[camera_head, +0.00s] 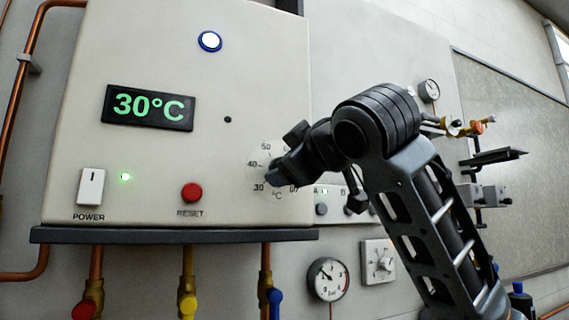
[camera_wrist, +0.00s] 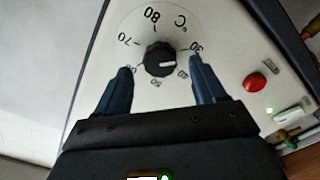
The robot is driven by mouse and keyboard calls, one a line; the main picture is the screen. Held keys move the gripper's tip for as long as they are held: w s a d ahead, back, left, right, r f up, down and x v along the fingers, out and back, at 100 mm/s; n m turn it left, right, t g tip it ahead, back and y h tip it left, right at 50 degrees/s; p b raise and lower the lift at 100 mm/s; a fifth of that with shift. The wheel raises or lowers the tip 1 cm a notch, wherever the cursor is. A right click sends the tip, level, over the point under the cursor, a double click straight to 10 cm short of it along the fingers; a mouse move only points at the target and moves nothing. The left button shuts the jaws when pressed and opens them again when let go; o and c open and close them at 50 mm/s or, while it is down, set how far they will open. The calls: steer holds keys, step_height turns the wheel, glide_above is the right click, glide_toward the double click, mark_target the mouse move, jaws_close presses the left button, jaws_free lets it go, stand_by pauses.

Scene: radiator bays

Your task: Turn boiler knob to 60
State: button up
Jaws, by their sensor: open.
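The boiler knob (camera_wrist: 160,60) is round and black with a white pointer mark, set in a printed temperature dial. In the wrist view the mark points right, toward the 30 to 40 side of the scale. My gripper (camera_wrist: 161,66) is open, with one finger on each side of the knob and visible gaps between. The 60 label is partly covered by the left finger. In the head view my gripper (camera_head: 279,170) is at the dial (camera_head: 264,152) and hides the knob. The boiler's display (camera_head: 149,107) reads 30°C in green.
The boiler front (camera_head: 240,95) carries a white power switch (camera_head: 91,187) beside a lit green light, a red reset button (camera_head: 192,193) and a blue-ringed button (camera_head: 210,41). A dark ledge (camera_head: 170,235) runs below. A gauge (camera_head: 328,279) and a wall thermostat (camera_head: 379,262) are beneath my arm.

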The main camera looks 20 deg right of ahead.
steer(key=shift+w, duration=1.5)
steer(key=shift+c, duration=0.2)
steer(key=c, duration=1)
